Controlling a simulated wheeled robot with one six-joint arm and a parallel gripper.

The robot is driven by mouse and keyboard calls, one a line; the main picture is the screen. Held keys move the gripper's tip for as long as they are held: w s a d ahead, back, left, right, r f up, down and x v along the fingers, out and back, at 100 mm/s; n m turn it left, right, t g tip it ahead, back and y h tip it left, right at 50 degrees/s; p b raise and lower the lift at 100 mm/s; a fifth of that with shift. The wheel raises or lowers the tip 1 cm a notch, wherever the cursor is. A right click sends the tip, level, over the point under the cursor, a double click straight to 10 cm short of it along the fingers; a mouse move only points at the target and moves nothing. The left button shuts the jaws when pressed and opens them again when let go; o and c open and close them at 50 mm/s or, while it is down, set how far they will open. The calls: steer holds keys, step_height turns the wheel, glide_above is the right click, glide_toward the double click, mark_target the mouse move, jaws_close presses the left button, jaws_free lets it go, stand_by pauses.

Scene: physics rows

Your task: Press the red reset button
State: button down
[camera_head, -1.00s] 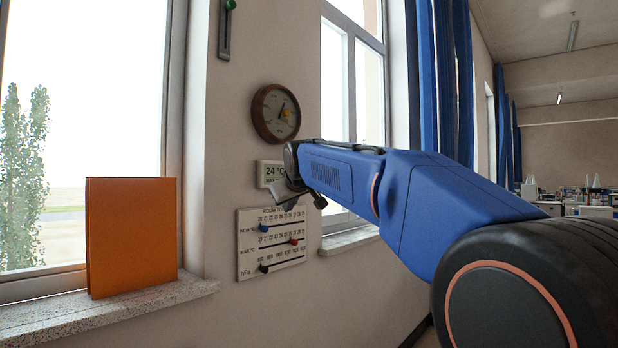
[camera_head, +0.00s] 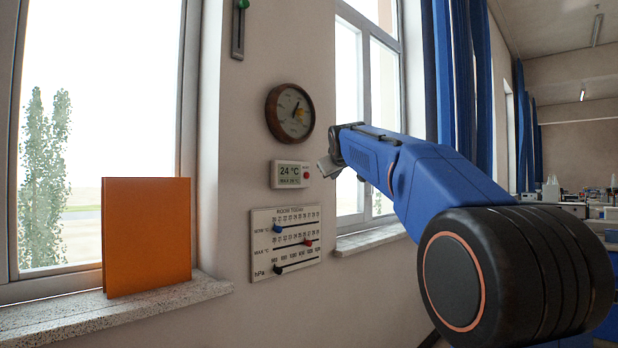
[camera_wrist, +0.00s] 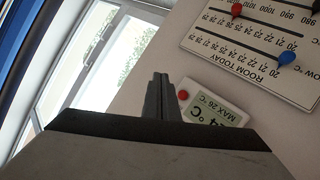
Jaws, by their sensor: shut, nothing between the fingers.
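The red reset button (camera_head: 306,175) is a small round button at the right end of a white thermometer display (camera_head: 285,182), which reads 24 °C on the wall. In the wrist view the red button (camera_wrist: 183,95) shows just right of the fingers, with the display (camera_wrist: 215,116) partly hidden behind the gripper body. My gripper (camera_head: 325,168) is shut and empty, to the right of the button in the head view. In the wrist view the fingers (camera_wrist: 159,82) are together and a little left of the button. I see no contact; the depth gap is hard to judge.
A round dial (camera_head: 290,112) hangs above the display and a slider board (camera_head: 286,242) below it. An orange folder (camera_head: 147,237) stands on the left windowsill (camera_head: 60,318). A green-knobbed slider (camera_head: 239,30) is higher up. Blue curtains (camera_head: 458,80) hang at the right.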

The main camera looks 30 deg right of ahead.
steer(key=shift+w, duration=0.1)
steer(key=w+a, duration=0.3)
steer(key=w, duration=0.5)
steer(key=shift+w+a, duration=0.1)
stand_by(2.2)
steer(key=shift+w+a, duration=0.1)
steer(key=shift+w, duration=0.25)
steer(key=shift+w+a, duration=0.15)
steer(key=shift+w, duration=0.15)
stand_by(0.6)
steer(key=shift+s, duration=0.15)
stand_by(0.3)
steer(key=shift+s+d, duration=0.3)
steer(key=shift+s, duration=0.3)
steer(key=shift+s+d, duration=0.3)
steer(key=shift+s, duration=0.5)
steer(key=shift+s+d, duration=0.25)
steer(key=shift+s, duration=0.5)
steer(key=shift+s+d, duration=0.3)
steer(key=shift+s, duration=0.5)
